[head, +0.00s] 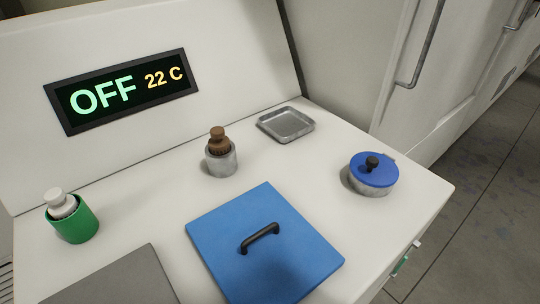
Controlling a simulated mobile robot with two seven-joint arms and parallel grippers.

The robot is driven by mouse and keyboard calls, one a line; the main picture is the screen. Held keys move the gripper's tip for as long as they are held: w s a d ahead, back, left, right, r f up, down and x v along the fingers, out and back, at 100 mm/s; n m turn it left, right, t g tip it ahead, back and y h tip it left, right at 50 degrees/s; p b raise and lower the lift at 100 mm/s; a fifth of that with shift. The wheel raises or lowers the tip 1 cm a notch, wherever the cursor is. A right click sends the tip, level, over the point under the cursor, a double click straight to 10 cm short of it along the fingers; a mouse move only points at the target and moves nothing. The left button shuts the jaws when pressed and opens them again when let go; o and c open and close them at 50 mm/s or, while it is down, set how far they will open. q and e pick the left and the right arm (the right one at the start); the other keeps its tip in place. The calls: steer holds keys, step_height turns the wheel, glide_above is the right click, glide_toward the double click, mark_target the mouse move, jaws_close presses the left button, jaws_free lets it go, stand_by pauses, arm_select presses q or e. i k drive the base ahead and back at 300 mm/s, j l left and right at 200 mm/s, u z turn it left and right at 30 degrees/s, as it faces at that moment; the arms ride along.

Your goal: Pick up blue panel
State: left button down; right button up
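The blue panel (228,232) is a flat square board that lies on the white worktop, near its front edge. A black bar handle (260,238) stands up from its middle. Nothing is seen touching the panel. Neither of my grippers shows in the head view.
A grey plate (118,282) lies left of the panel. Behind are a green cup with a white stopper (75,222), a grey cup with a brown stopper (221,160), a metal tray (286,124) and a blue-lidded pot (372,177). A display (125,92) reads OFF, 22 C.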

mark_target(256, 246)
steer(key=i+l+u, duration=0.1)
steer(key=l+u, duration=0.15)
steer(key=u, duration=0.2)
steer(key=l+u, duration=0.25)
steer(key=u, duration=0.15)
steer(key=l+u, duration=0.3)
steer(key=u, duration=0.15)
steer(key=l+u, duration=0.3)
steer(key=u, duration=0.15)
